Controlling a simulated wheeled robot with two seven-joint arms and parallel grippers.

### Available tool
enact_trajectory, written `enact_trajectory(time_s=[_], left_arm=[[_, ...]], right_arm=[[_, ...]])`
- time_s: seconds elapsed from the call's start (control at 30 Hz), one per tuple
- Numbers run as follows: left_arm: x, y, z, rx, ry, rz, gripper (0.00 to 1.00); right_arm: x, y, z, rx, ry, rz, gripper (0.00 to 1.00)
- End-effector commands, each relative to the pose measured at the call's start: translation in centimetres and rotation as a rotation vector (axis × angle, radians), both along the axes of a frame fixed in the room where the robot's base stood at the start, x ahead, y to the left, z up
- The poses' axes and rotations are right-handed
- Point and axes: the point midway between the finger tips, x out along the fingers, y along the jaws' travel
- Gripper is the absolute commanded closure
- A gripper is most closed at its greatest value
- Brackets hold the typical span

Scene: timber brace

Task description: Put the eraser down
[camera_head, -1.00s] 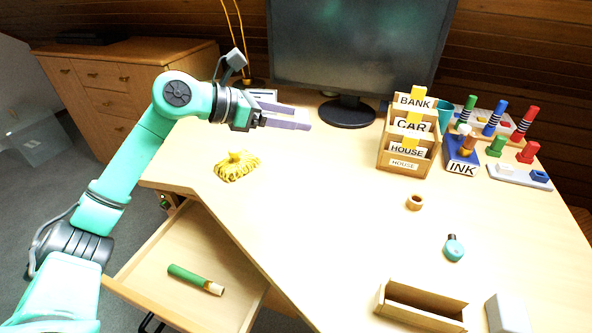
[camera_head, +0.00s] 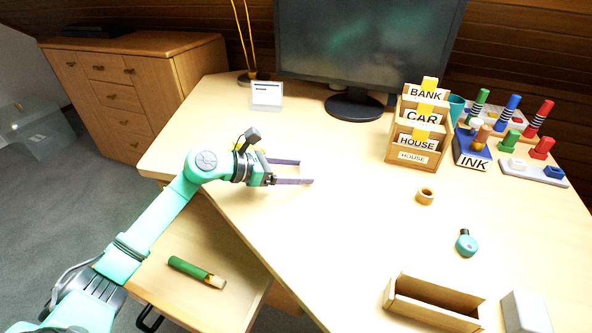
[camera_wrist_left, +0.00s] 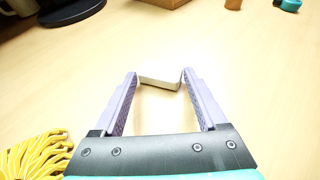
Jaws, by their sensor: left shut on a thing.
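A small white block, which looks like the eraser (camera_wrist_left: 160,76), sits between the fingertips of my left gripper (camera_wrist_left: 159,82) in the left wrist view. The gripper is shut on it, with the two purple fingers spread by its width. In the head view my left gripper (camera_head: 298,172) is low over the left part of the desk. The eraser cannot be made out against the pale desk there, and I cannot tell whether it touches the surface. My right gripper is not in view.
A yellow stringy thing (camera_wrist_left: 35,155) lies close beside the gripper. The open drawer (camera_head: 180,299) below holds a green stick (camera_head: 190,268). A monitor (camera_head: 365,50), card holder (camera_head: 415,150) and wooden trough (camera_head: 434,301) stand around. The desk's middle is clear.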

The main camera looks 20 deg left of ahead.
Motion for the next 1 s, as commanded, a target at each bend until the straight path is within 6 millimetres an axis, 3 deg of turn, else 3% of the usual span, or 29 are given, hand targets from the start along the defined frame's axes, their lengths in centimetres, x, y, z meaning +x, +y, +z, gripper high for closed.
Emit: enact_trajectory(time_s=[0.1,0.13,0.2,0.57,0.67,1.0], left_arm=[[0.0,0.0,-0.2,0.0,0.0,0.0,0.78],[0.0,0.0,-0.2,0.0,0.0,0.0,0.18],[0.0,0.0,-0.1,0.0,0.0,0.0,0.0],[0.0,0.0,0.3,0.0,0.0,0.0,0.0],[-1.0,1.3,0.5,0.003,0.003,0.002,0.0],[-6.3,7.1,3.8,0.0,0.004,0.0,0.0]], right_arm=[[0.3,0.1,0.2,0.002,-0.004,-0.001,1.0],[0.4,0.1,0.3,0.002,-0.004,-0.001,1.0],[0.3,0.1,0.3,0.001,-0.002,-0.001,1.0],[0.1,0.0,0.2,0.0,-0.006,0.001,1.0],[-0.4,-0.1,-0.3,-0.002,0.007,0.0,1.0],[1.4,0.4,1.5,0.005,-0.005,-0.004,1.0]])
